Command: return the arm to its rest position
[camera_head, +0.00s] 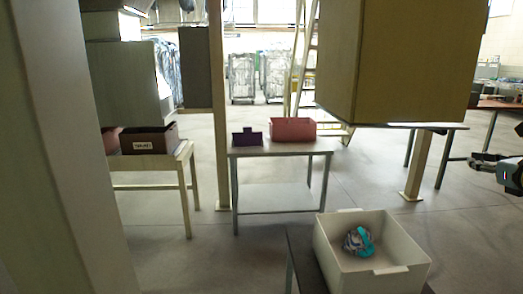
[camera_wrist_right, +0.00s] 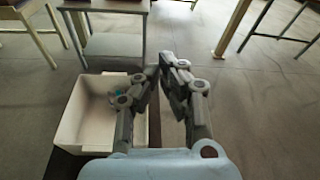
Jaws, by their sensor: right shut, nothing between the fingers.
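My right gripper (camera_wrist_right: 165,80) is shut and empty in the right wrist view, with its fingertips together. In the head view my right gripper (camera_head: 510,177) shows at the right edge, partly cut off, well above the floor. It is to the right of a white bin (camera_head: 402,254) and apart from it. A patterned sling bag with a teal strap (camera_head: 358,241) lies inside the bin. The bin (camera_wrist_right: 72,135) also shows at the left of the right wrist view, partly behind the fingers. My left gripper is not in view.
The bin stands on a dark table (camera_head: 303,262) at the front. Beyond it, a table (camera_head: 240,152) bears a red bin (camera_head: 293,130) and a purple item (camera_head: 247,138). Posts stand nearby.

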